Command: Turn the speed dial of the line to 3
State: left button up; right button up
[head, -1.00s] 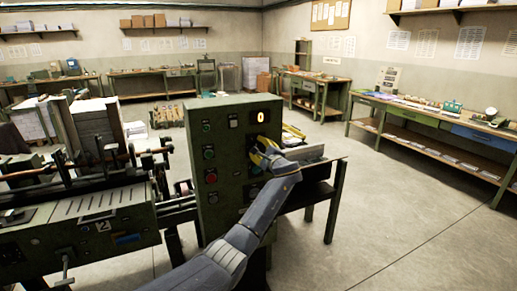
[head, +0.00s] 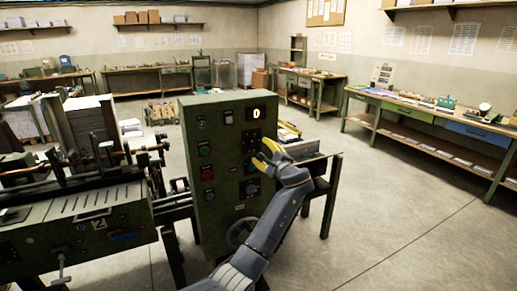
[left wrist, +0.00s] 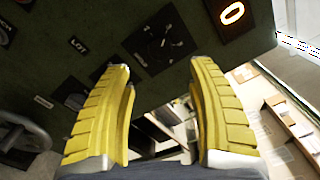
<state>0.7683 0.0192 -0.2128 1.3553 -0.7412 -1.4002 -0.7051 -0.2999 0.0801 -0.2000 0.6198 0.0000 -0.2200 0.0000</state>
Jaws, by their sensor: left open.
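The green control cabinet (head: 224,160) stands in the middle of the head view, with a lit display (head: 256,113) reading 0. In the left wrist view the display (left wrist: 232,12) also reads 0. A black dial plate (left wrist: 162,44) with a small knob and scale marks lies near that display; its setting and label are too small to read surely. My left gripper (head: 266,153) is in front of the panel's right side, its yellow fingers open and apart. In the left wrist view the gripper (left wrist: 160,68) has nothing between its fingers, and the dial lies just beyond the tips.
Red and green buttons (head: 206,160) line the cabinet's left side. A handwheel (head: 240,232) sits low on its front, behind my forearm. The machine with rollers (head: 90,200) stands at left. A long workbench (head: 440,115) stands at right, with clear floor before it.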

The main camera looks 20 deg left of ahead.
pick_arm(q)
jog(key=shift+v, duration=1.75)
